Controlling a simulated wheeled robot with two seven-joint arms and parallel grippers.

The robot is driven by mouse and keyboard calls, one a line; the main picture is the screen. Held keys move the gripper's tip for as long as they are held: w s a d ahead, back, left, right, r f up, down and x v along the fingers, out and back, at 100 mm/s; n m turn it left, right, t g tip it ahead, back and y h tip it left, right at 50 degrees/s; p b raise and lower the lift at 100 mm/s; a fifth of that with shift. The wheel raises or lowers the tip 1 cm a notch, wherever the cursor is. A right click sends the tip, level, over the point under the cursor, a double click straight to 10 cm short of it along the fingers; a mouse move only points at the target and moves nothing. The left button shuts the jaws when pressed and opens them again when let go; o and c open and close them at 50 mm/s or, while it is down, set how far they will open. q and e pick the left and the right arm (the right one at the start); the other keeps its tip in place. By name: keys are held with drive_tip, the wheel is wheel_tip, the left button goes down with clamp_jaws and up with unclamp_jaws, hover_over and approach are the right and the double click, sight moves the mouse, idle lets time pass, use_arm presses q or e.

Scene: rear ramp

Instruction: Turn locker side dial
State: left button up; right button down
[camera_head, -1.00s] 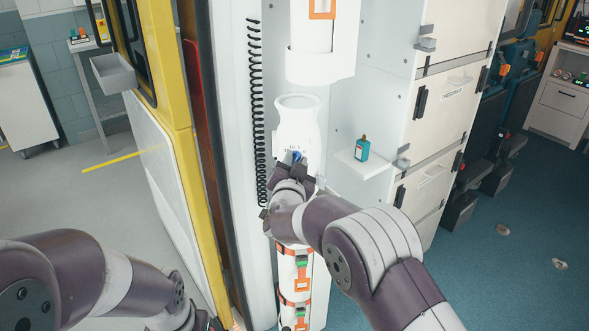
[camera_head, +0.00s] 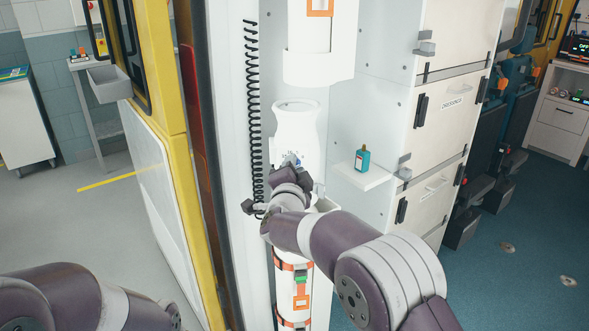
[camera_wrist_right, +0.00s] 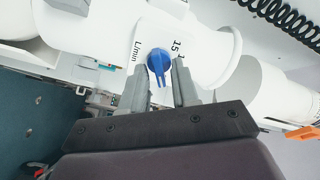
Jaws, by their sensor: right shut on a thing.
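The blue dial (camera_wrist_right: 159,63) sits on a white, rounded fitting (camera_wrist_right: 200,40) printed with "15" and "L/min" in the right wrist view. My right gripper (camera_wrist_right: 163,82) has its two grey fingers on either side of the dial, shut on it. In the head view the white fitting (camera_head: 296,125) stands upright in the locker's side bay. There my right gripper (camera_head: 291,168) is at its front and covers most of the dial. My left arm shows at the lower left, with its gripper out of view.
A small shelf with a teal bottle (camera_head: 362,158) is close to the right of my right gripper. A black coiled cord (camera_head: 253,110) hangs to the left. White cabinets (camera_head: 445,105) stand further right. A strapped white cylinder (camera_head: 293,285) is below.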

drive_tip(key=shift+a+r, duration=0.1)
drive_tip(key=shift+r, duration=0.05)
drive_tip(key=c, duration=1.2)
unclamp_jaws()
drive_tip(key=shift+a, duration=0.1)
drive_tip(key=shift+s, duration=0.1)
drive_tip(key=s, duration=0.4)
drive_tip(key=s+a, duration=0.1)
drive_tip(key=s, duration=0.7)
drive_tip(key=shift+s+a, duration=0.15)
drive_tip(key=shift+s, duration=0.1)
